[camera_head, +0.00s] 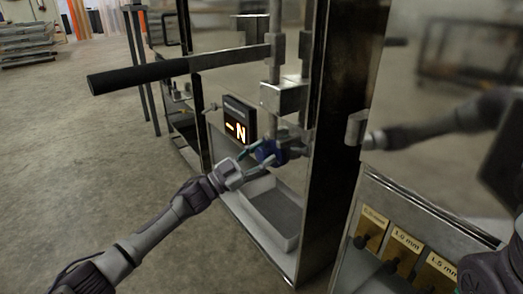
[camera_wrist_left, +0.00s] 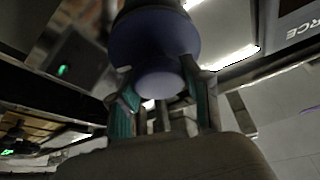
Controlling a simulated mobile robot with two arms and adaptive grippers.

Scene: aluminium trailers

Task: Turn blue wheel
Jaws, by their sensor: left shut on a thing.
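The blue wheel (camera_head: 268,152) sits on the machine's front, under a metal block on the vertical rods. In the left wrist view the blue wheel (camera_wrist_left: 155,45) is large, with a rounded hub facing the camera. My left gripper (camera_head: 256,158) reaches in from the lower left and is shut on the wheel. In the left wrist view its teal-lined fingers (camera_wrist_left: 165,105) stand on either side of the hub. The wheel's far side is hidden. My right arm shows partly at the right edge; its fingertips are not visible.
A display (camera_head: 239,118) with a glowing "-N" sits just above and left of the wheel. A long dark lever (camera_head: 150,74) juts out left above it. A shallow white tray (camera_head: 262,232) lies below. Gauge blocks (camera_head: 402,248) marked in mm stand at right.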

